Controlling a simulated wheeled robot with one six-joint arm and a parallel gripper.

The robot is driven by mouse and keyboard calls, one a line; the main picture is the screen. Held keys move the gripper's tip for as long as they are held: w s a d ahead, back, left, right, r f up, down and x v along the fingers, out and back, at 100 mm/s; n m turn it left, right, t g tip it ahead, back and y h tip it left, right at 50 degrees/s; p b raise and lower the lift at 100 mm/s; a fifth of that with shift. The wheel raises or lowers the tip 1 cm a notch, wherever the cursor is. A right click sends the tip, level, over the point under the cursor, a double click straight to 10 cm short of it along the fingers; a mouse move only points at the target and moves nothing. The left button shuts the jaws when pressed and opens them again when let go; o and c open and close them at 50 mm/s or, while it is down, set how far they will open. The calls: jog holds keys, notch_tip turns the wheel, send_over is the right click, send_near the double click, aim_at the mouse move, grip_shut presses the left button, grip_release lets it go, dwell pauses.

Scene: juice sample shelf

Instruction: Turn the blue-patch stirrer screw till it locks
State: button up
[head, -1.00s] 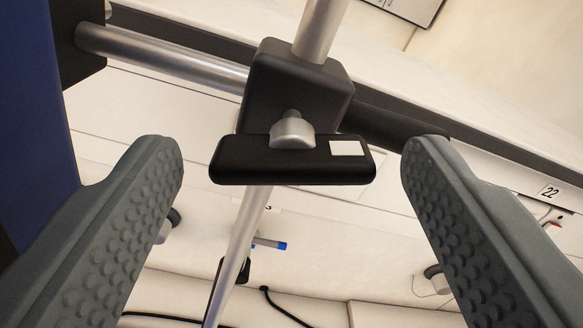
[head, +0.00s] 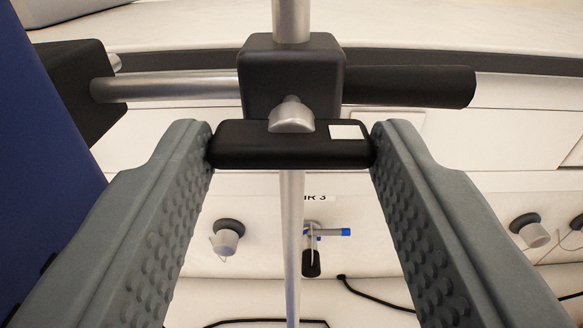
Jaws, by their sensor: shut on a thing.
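A black bar-shaped screw handle (head: 240,148) with a silver boss (head: 291,116) at its middle sits on the front of a black clamp block (head: 291,65). Its patch, near the right end, looks white; I see no blue patch on it. The bar lies level across the picture. My gripper (head: 291,146) is shut on it, with one grey studded finger at each end of the bar. The finger pads cover the bar's tips. The screw's shaft behind the boss is hidden.
A vertical silver rod (head: 290,215) runs through the block. A horizontal rod (head: 175,86) joins it to a black block beside a blue panel (head: 40,150) at left; a black cylinder (head: 410,87) extends right. Behind are a small blue-ended fitting (head: 330,232), knobs and black cables.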

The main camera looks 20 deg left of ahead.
jog(key=o, duration=1)
jog(key=v, duration=1.7)
jog(key=shift+s, duration=0.15)
jog(key=shift+d, duration=0.1)
